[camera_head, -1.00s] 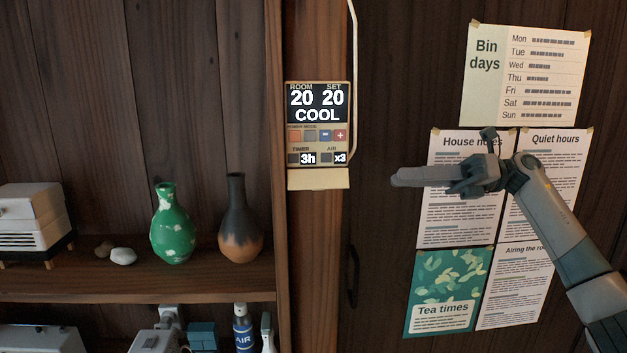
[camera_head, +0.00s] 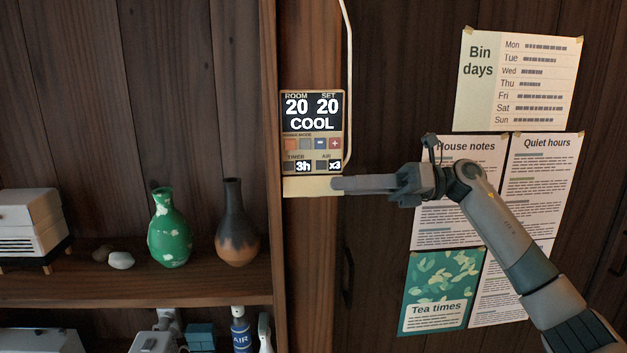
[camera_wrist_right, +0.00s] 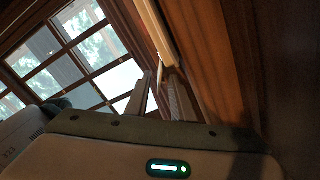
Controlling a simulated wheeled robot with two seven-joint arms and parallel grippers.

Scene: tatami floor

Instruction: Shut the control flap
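The control panel (camera_head: 313,128) is fixed to a wooden post and its screen reads ROOM 20, SET 20, COOL. Its cream flap (camera_head: 303,188) hangs open along the bottom edge, leaving the buttons uncovered. My right gripper (camera_head: 335,184) reaches in from the right, its fingers level with the flap. The fingertips overlap the flap's right end in the head view; I cannot tell whether they touch. In the right wrist view the two fingers (camera_wrist_right: 161,78) stand apart with nothing clearly between them. My left gripper is not in view.
A pale cable (camera_head: 348,80) runs down beside the panel's right edge. On the left, a shelf (camera_head: 130,285) holds a green vase (camera_head: 169,232) and a dark vase (camera_head: 237,225). Paper notices (camera_head: 521,80) hang on the wall at right. A window (camera_wrist_right: 75,55) shows in the wrist view.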

